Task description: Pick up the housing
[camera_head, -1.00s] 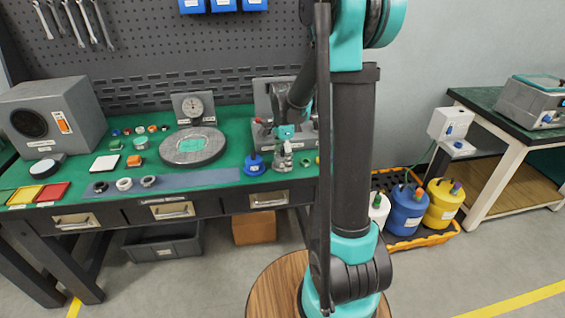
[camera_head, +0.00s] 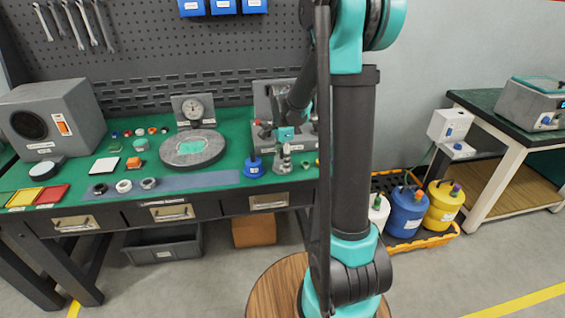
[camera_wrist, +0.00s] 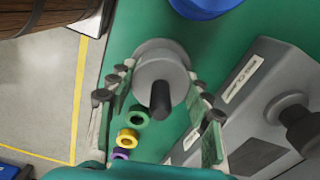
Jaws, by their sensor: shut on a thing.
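The housing (camera_wrist: 152,62) is a grey, round, stepped part with a dark stub on it. In the wrist view it sits between the two green-padded fingers of my gripper (camera_wrist: 160,84), which are shut on it from both sides. In the head view my gripper (camera_head: 285,146) points down at the front right of the green bench, with the grey housing (camera_head: 283,162) beneath it. I cannot tell whether the housing touches the bench. Its underside is hidden.
A blue container (camera_head: 254,167) stands close left of the housing. A grey unit (camera_wrist: 262,105) is close by in the wrist view. Green (camera_wrist: 139,118), yellow (camera_wrist: 128,139) and purple (camera_wrist: 120,154) rings lie near the bench edge. A round grey plate (camera_head: 194,160) lies further left.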

